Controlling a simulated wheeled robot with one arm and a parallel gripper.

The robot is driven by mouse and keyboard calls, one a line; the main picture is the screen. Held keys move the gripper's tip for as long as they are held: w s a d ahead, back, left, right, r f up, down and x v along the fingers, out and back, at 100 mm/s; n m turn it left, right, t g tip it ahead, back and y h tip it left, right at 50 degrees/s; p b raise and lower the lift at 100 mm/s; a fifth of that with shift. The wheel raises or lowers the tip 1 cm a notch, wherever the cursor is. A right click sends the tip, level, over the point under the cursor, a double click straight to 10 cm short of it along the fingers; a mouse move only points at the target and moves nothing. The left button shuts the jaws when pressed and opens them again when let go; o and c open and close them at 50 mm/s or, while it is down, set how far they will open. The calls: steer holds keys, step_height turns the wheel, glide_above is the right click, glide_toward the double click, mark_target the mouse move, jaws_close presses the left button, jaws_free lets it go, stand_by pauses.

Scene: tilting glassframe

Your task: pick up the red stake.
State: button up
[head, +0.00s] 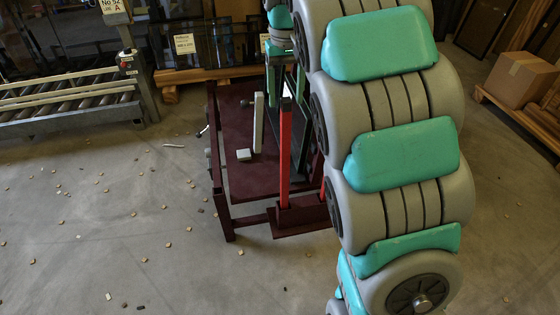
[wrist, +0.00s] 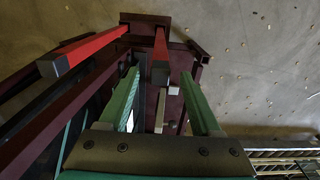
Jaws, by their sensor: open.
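A red stake (head: 285,152) with a dark top stands upright on a dark red base in the head view. In the wrist view the red stake (wrist: 160,45) shows between my fingertips, its dark end towards me. My gripper (head: 286,88) is open and points down at the stake's top; its green fingers also show in the wrist view (wrist: 160,74). The fingers do not appear to touch the stake. I cannot tell whether its top is between the tips or just below them. A second red stake (wrist: 95,47) with a grey end shows at left in the wrist view.
The dark red frame table (head: 245,180) carries a white post (head: 258,122) and a small pale block (head: 244,155). A roller conveyor (head: 70,103) stands at left, and a cardboard box (head: 520,80) at right. The floor in front is open, with scattered small pieces.

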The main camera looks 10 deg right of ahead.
mark_target(286, 122)
steer(key=shift+w, duration=0.35)
steer(key=shift+f, duration=0.3)
steer(key=shift+s+f+p, duration=0.15)
steer(key=shift+f, duration=0.95)
steer(key=shift+s+f+p, duration=0.1)
steer(key=shift+s+f, duration=0.1)
steer(key=shift+f, duration=0.85)
steer(key=shift+s+f+p, duration=0.15)
steer(key=shift+f, duration=1.3)
steer(key=shift+c, duration=0.3)
jaws_close()
